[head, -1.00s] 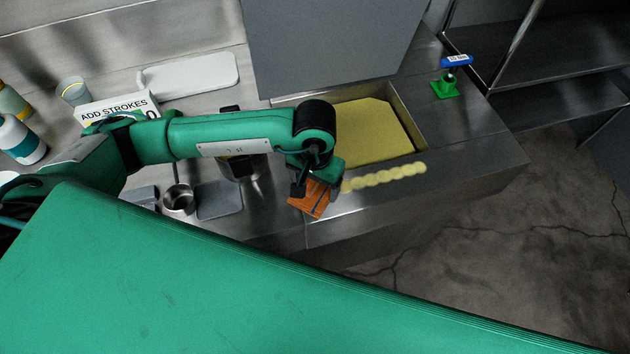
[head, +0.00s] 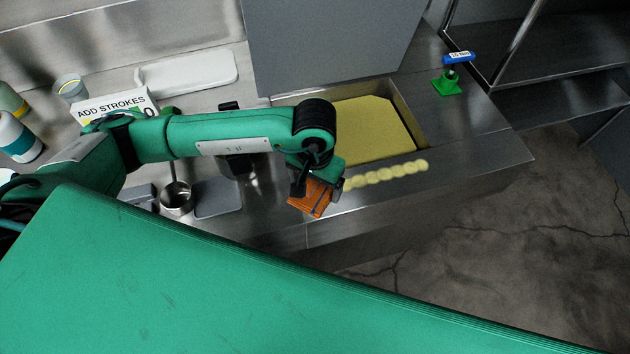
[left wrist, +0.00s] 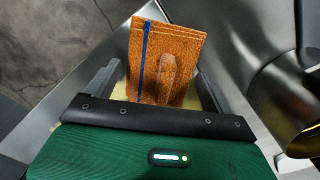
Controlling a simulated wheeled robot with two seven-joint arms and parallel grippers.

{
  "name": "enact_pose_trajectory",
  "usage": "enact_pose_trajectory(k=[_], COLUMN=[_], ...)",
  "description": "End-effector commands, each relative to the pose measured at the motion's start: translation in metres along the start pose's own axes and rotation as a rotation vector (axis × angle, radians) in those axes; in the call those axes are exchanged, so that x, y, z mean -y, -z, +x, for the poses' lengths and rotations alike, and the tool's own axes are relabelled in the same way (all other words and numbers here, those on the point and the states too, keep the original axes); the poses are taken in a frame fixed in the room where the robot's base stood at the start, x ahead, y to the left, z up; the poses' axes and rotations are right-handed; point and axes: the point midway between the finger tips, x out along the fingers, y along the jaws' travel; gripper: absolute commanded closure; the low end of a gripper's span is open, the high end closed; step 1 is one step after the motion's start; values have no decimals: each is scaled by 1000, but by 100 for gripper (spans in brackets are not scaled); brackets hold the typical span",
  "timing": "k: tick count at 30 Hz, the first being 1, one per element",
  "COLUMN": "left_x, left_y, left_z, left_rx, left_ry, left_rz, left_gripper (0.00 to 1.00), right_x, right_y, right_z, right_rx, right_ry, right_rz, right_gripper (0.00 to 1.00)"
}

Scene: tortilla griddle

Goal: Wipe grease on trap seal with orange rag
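The orange rag (head: 311,198), a folded block with a blue stripe, is at the tip of my left gripper (head: 320,183), by the left end of the grease. In the left wrist view the rag (left wrist: 165,62) stands between the two grey fingers of the left gripper (left wrist: 158,82), which appears shut on it. The grease is a pale yellow row of blobs (head: 385,174) along the front rim of the trap (head: 420,120). The trap holds a flat yellow surface (head: 372,130). Whether the rag touches the rim is unclear. My right gripper is out of view.
A grey upright panel (head: 330,45) stands behind the trap. A green stand with a blue top (head: 447,84) is at right. At left are an "ADD STROKES" sign (head: 112,107), a white tray (head: 188,73), a metal cup (head: 176,200) and bottles (head: 18,140).

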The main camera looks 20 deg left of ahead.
Motion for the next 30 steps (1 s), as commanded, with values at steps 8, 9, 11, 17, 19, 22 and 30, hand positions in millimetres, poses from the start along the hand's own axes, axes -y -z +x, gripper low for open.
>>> enact_pose_trajectory(k=[8, 9, 11, 17, 19, 22, 30], left_x=[0, 0, 0, 0, 0, 0, 0], left_y=[0, 0, 0, 0, 0, 0, 0], left_z=[0, 0, -1, -4, -6, -7, -7], left_rx=[0, 0, 0, -1, -1, 0, 0], left_ry=[0, 0, 0, 0, 0, 0, 0], left_rz=[0, 0, 0, 1, 1, 1, 0], left_gripper=[15, 15, 15, 15, 15, 15, 34], right_x=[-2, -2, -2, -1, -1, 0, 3], right_y=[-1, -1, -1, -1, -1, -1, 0], right_z=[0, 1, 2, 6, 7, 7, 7], right_rx=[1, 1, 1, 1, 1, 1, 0], right_ry=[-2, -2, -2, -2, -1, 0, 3], right_rz=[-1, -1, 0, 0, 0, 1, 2], right_gripper=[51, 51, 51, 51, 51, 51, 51])
